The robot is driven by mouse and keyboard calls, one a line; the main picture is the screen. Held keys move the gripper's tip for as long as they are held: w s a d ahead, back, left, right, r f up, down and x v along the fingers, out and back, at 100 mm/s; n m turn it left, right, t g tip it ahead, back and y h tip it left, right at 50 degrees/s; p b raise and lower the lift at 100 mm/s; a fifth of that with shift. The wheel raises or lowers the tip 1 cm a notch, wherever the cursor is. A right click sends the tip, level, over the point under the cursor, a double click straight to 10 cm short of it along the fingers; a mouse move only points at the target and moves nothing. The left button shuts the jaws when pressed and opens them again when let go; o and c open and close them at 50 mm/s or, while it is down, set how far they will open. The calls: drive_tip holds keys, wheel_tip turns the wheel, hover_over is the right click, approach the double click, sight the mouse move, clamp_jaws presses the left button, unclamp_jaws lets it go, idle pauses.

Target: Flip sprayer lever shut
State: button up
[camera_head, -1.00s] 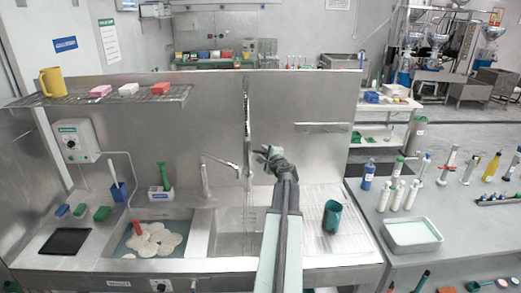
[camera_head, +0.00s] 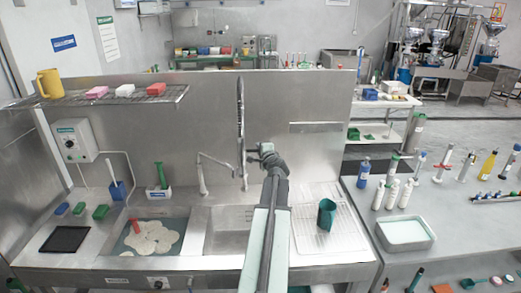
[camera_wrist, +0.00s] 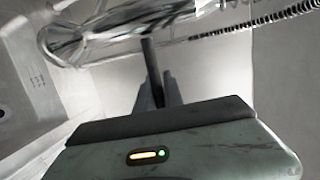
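The sprayer (camera_head: 240,125) is a tall chrome tap with a hanging hose, standing behind the sink (camera_head: 228,232). My gripper (camera_head: 262,151) is just right of the sprayer's lower part in the head view, overlapping or very close to it. In the wrist view, shiny chrome sprayer parts (camera_wrist: 105,30) lie just beyond my dark gripper fingers (camera_wrist: 156,85). A coiled hose (camera_wrist: 285,13) crosses the top right. The lever cannot be told apart clearly from the other metal parts. Whether the fingers hold anything, or touch it, cannot be told.
A smaller tap (camera_head: 202,175) stands left of the sprayer. A green cup (camera_head: 326,214) stands on the ribbed drainboard (camera_head: 345,240) at right. A left basin (camera_head: 125,243) holds pale round pieces. A steel splash wall (camera_head: 300,100) rises behind. Bottles (camera_head: 390,193) stand on the right-hand table.

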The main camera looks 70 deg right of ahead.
drive_tip(key=o, duration=0.3)
drive_tip(key=shift+w, duration=0.1)
drive_tip(key=shift+o, duration=0.2)
drive_tip(key=p+v, duration=0.1)
drive_tip(key=v, duration=0.7)
drive_tip(key=shift+d, duration=0.1)
